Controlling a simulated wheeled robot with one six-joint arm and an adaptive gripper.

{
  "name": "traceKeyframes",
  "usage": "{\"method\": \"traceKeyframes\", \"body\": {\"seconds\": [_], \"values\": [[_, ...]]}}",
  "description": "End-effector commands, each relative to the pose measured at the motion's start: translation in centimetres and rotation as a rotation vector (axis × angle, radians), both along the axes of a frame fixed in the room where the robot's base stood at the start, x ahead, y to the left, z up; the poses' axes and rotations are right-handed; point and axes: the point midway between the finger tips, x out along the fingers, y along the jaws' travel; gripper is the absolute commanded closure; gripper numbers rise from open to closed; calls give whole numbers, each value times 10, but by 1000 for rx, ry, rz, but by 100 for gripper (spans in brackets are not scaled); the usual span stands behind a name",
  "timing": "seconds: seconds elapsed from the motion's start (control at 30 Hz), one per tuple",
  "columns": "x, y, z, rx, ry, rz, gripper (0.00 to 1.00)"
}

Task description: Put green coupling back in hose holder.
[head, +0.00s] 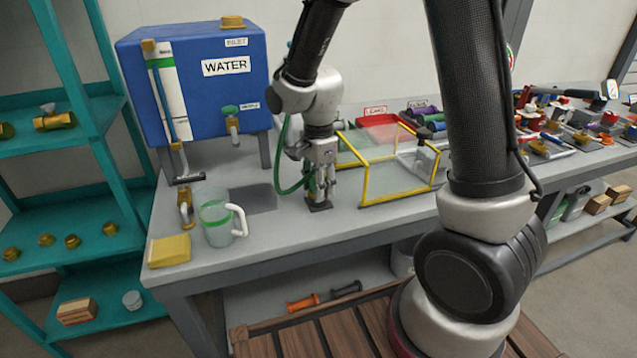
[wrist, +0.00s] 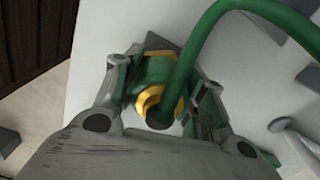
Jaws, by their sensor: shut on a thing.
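My gripper (head: 320,188) is at the bench top, pointing down, between the jug and the yellow-framed clear box. In the wrist view my gripper (wrist: 161,80) is shut on the green coupling (wrist: 153,72), which has a yellow ring at its near end. A green hose (wrist: 203,38) runs from the coupling; it also loops left of my gripper in the head view (head: 283,188). A small dark base (head: 320,206), which looks like the hose holder, is right below my gripper. My fingers hide most of the coupling in the head view, and I cannot tell whether it is seated.
A clear jug (head: 214,220) with a white handle and a yellow block (head: 169,250) stand at left. A blue water tank (head: 190,90) stands behind. The yellow-framed clear box (head: 398,195) is close on the right. Bench surface in front is clear.

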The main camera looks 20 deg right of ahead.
Motion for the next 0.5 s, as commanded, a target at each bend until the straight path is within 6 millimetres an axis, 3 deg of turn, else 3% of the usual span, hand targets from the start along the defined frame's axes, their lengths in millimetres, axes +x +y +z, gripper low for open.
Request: {"method": "traceKeyframes", "body": {"seconds": [0.33,0.37,0.47,0.5], "values": [[0,0,-3,0,1,0,92],[0,0,-3,0,1,0,54],[0,0,-3,0,1,0,35],[0,0,-3,0,1,0,34]]}}
